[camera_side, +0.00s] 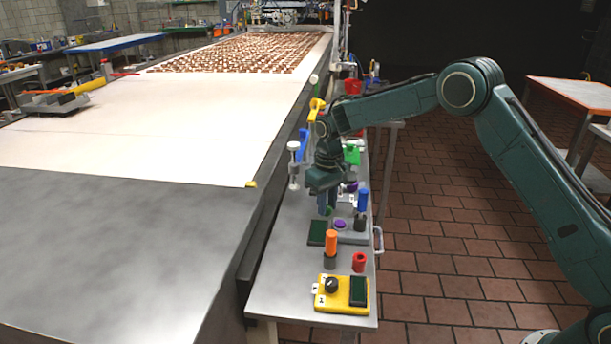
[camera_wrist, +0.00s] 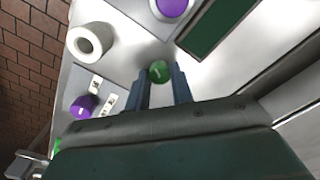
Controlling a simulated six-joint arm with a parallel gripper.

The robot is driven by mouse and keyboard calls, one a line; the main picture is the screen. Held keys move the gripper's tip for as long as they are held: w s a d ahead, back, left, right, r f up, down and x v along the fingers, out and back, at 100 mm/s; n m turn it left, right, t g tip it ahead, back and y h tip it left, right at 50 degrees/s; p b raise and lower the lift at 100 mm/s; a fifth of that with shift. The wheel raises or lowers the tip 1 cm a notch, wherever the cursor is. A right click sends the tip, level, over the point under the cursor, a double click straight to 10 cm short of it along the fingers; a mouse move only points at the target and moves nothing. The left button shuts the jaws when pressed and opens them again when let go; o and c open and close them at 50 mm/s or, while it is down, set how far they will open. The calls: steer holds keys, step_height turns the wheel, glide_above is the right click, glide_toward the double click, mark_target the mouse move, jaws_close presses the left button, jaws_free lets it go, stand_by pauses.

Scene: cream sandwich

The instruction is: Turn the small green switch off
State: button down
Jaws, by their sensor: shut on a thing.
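The small green switch (camera_wrist: 160,71) is a round knob with a pale mark line on its top, set on a light grey panel. In the wrist view it sits between the tips of my gripper (camera_wrist: 164,78), which is shut on it. In the side view my gripper (camera_side: 327,208) points down onto the grey panel, and a bit of the green switch (camera_side: 330,211) shows at its tips. The mark line runs slightly slanted in the wrist view. The sides of the switch are partly hidden by the fingers.
A purple button (camera_side: 340,225) and a dark green plate (camera_side: 317,232) lie close by. A blue cylinder (camera_side: 363,200), an orange cylinder (camera_side: 331,243), a red cylinder (camera_side: 359,262) and a yellow box (camera_side: 329,301) with a black knob stand around. The conveyor edge runs along the left.

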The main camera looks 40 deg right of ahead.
steer(key=n, duration=0.6)
stand_by(0.4)
steer(key=c, duration=1.2)
jaws_free()
steer(key=shift+m, duration=0.4)
